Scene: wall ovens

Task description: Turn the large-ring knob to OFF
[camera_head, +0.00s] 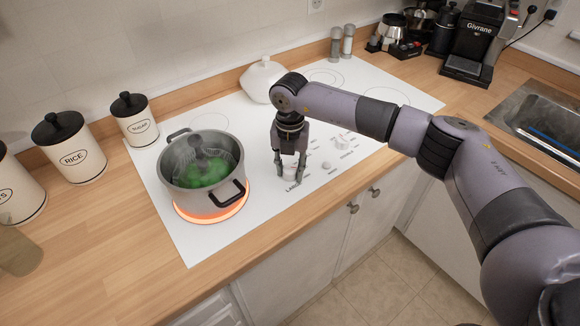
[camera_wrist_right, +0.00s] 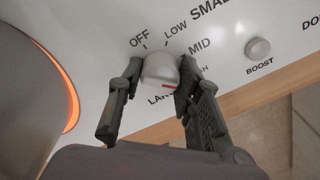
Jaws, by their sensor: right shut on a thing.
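In the right wrist view, the large-ring knob (camera_wrist_right: 160,67) is white with a short red mark on its lower right side. The labels OFF, LOW and MID curve around its upper side; the label ending in H and the word starting LAR are partly covered by my fingers and the knob. My right gripper (camera_wrist_right: 157,75) is shut on the knob, one finger on each side. In the head view my right gripper (camera_head: 288,178) points down at the cooktop's front edge, mostly hiding the knob. My left gripper is not in view.
A lidded pot (camera_head: 203,165) with green contents stands on a glowing orange ring (camera_head: 212,216), just left of my gripper. A BOOST button (camera_wrist_right: 258,49) and another knob (camera_head: 341,142) lie to the right. A white lidded dish (camera_head: 263,82) stands behind my gripper.

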